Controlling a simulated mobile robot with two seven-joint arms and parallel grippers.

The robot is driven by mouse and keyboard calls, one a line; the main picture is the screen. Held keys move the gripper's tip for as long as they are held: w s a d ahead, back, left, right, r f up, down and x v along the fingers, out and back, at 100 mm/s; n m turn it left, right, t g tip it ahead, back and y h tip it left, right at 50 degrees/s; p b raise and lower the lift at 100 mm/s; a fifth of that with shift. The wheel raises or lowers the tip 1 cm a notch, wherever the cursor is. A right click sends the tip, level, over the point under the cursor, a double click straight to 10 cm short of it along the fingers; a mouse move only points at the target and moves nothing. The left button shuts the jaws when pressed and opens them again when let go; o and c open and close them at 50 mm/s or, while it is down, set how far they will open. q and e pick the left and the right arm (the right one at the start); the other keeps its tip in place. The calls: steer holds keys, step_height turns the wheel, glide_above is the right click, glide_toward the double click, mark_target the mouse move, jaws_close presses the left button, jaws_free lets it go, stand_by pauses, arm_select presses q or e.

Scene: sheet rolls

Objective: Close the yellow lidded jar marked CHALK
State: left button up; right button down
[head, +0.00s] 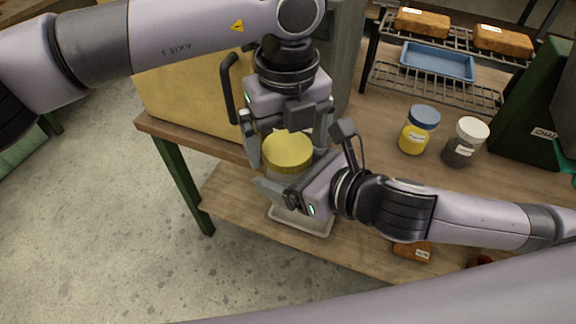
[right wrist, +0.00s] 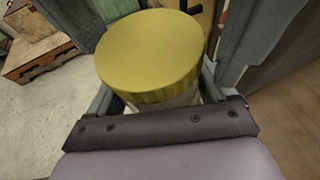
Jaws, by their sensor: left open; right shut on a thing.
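The yellow lid (head: 288,150) sits on top of the jar, level as far as I can see, and fills much of the right wrist view (right wrist: 152,55). The pale jar body (right wrist: 185,97) shows only in part below it, and no CHALK marking is visible on it. I cannot tell whether the lid is tight. My right gripper (head: 283,186) is shut on the jar body from the side, below the lid. My left gripper (head: 287,142) points down from above, open, with its fingers on either side of the lid; contact is unclear.
A blue-lidded yellow jar (head: 419,130) and a white-lidded dark jar (head: 466,141) stand to the right. A wire rack (head: 437,90) with a blue tray (head: 437,61) is behind. A green labelled board (head: 524,125) stands far right.

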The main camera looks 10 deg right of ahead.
arm_select(q)
steer(key=c, duration=1.1)
steer(key=shift+m, duration=1.7)
steer(key=o, duration=1.2)
steer(key=shift+c, duration=0.2)
steer(key=shift+d, duration=0.15)
steer(key=shift+r, duration=0.1)
